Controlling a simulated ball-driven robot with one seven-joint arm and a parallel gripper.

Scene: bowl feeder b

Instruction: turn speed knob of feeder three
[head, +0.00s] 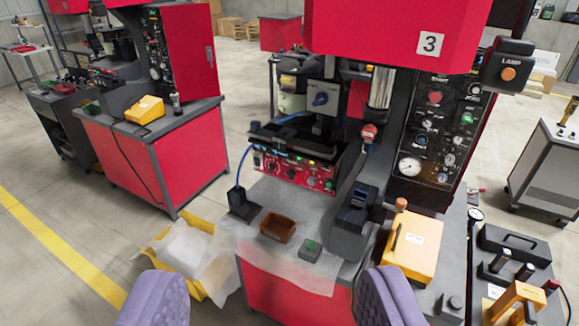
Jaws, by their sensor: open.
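The machine marked 3 (430,43) stands in the middle to right of the head view, with a red top housing. Low on its front is a red control panel (292,172) with several small knobs and lights. A dark panel (432,140) on its right carries gauges, knobs and buttons. A blue knob (320,99) sits on a grey box above the red panel. The labels are too small to read, so I cannot tell which knob is the speed knob. My gripper (272,285) shows two purple ribbed fingers wide apart at the bottom edge, empty and well short of the machine.
On the machine's bench are a brown tray (278,228), a small green-topped box (310,250) and a yellow box (412,248). A lamp box (507,66) juts out at upper right. A yellow crate (158,251) stands on the floor at left. A red bench (140,160) stands further left, with free floor between.

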